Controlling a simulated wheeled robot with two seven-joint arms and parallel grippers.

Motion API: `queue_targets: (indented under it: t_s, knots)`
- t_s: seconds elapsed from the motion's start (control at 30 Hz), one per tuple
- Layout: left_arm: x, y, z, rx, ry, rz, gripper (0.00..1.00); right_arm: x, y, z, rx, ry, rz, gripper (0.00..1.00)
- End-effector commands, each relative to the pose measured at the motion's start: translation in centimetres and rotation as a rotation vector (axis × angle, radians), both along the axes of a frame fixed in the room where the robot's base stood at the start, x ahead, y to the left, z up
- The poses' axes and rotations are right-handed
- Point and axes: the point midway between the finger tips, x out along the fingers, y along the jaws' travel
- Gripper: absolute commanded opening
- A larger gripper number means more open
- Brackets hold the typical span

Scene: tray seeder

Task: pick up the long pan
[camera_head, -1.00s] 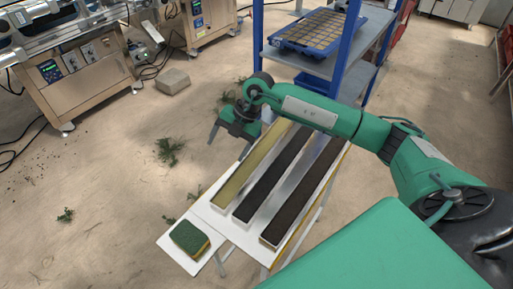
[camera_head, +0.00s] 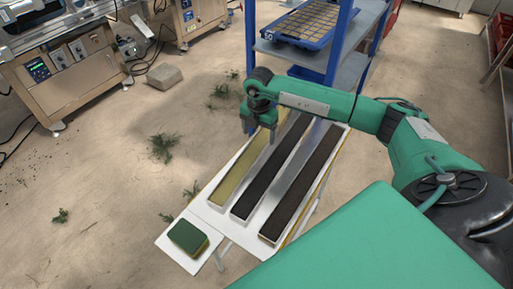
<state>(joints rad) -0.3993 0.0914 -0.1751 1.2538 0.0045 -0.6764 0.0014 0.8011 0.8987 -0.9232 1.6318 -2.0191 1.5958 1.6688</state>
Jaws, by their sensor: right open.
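Three long narrow pans lie side by side on a white table (camera_head: 227,227). The left long pan (camera_head: 234,180) holds pale yellow-green material. The middle long pan (camera_head: 272,168) and the right long pan (camera_head: 303,184) hold dark soil. My right gripper (camera_head: 259,132) is open, fingers pointing down, over the far end of the left pan. I cannot tell whether the fingers touch the pan or straddle its walls. My left gripper is out of view.
A green and yellow sponge (camera_head: 188,238) sits on a white board at the table's near left corner. A blue-posted shelf (camera_head: 340,45) with a blue seed tray (camera_head: 307,24) stands behind the table. Plant scraps (camera_head: 162,146) litter the floor on the left.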

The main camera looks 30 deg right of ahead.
Motion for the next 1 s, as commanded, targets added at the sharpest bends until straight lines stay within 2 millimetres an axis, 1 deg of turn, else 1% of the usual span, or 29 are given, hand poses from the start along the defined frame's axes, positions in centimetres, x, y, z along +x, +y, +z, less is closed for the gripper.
queue_targets:
  t_s: [0.07,0.2,0.3,0.43,0.63,0.77,0.8,0.87,0.9,1.0]
  knots:
    - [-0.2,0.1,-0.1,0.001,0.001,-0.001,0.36,0.0,0.3,-0.8,0.0,0.004,0.001,0.8]
    - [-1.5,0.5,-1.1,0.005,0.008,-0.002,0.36,0.3,0.8,-2.9,0.001,0.004,0.002,0.8]
    - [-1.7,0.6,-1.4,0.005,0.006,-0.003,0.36,0.3,0.7,-4.2,0.001,0.003,0.001,0.8]
    - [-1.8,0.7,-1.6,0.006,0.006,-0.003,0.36,0.3,0.6,-5.0,0.0,-0.001,0.0,0.8]
    - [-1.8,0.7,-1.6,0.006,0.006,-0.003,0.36,0.3,0.6,-5.0,0.0,-0.001,0.0,0.8]
    - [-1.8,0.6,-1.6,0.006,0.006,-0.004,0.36,0.3,0.7,-5.0,0.001,0.0,0.0,0.54]
    - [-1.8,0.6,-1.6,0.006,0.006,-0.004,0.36,0.3,0.7,-5.0,0.001,0.0,0.0,0.47]
    - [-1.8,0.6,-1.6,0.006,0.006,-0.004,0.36,0.3,0.7,-5.0,0.001,0.0,0.0,0.35]
    - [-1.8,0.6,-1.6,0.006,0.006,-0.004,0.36,0.3,0.7,-5.0,0.001,0.0,0.0,0.31]
    - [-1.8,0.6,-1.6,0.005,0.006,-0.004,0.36,0.4,0.7,-4.9,0.002,-0.002,0.0,0.32]
